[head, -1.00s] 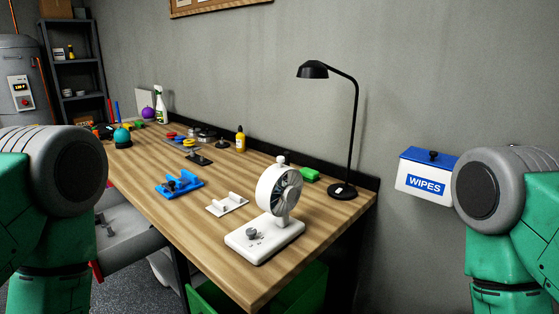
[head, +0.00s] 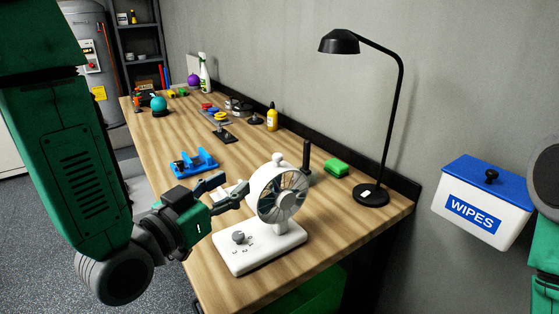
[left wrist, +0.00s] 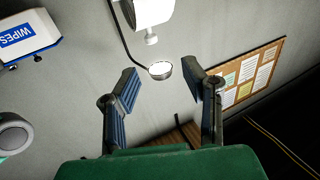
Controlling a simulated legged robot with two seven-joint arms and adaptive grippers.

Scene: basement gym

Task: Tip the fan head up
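The white fan (head: 278,192) stands on its flat base (head: 260,247) near the front of the wooden table. Its round head is upright, with a small knob (head: 277,158) on top. My left gripper (head: 228,190) is to the left of the fan head, fingers pointing at it. In the left wrist view, the two fingers (left wrist: 161,86) are spread apart with nothing between them. The white fan head (left wrist: 152,10) shows beyond them at the top edge, with a knob (left wrist: 151,38) sticking out. I cannot see any contact. My right gripper is out of view.
A white holder (head: 226,190) is partly hidden by my gripper. A blue holder (head: 193,163) lies farther back. A wipes box (head: 485,205) hangs at right.

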